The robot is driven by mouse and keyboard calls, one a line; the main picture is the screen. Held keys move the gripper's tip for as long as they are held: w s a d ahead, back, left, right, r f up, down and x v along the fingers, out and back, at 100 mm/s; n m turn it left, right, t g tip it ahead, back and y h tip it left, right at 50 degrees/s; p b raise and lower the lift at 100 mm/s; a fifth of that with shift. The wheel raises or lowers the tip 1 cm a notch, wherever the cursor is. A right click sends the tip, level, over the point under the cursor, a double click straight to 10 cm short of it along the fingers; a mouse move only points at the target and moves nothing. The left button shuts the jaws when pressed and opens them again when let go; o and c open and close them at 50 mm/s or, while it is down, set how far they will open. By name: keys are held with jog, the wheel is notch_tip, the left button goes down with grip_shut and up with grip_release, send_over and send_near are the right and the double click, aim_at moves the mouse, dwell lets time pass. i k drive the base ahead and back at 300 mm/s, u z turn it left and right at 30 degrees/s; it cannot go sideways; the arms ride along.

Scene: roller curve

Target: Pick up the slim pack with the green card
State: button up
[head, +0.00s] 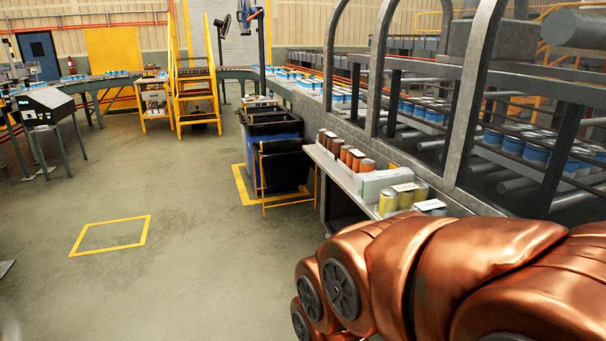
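A narrow grey shelf (338,178) runs along the side of the machine frame and bears the goods. Dark red and orange cans (358,161) stand toward its far end. A pale, long pack (374,184) lies in the middle of the row. Yellow cans (388,203) stand nearer me, with small white cards or labels by them. A pale, flat item (430,206) sits at the near end, partly cut off by my copper arm. I cannot make out a green card for certain. My gripper is not in view; only my arm links show at the lower right.
Metal frame posts (379,60) and rollers with blue-white cans (535,153) rise behind the shelf. A black-topped bin (273,122) and a black tub on a yellow stand (285,165) are beyond the shelf's far end. The floor (190,270) at left is clear, with a yellow marked square.

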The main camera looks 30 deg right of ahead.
aim_at(366, 188)
jog(key=u, duration=0.25)
jog(key=i, duration=1.75)
jog(key=z, duration=0.85)
jog(key=i, duration=1.3)
jog(key=z, duration=1.45)
jog(key=i, duration=0.3)
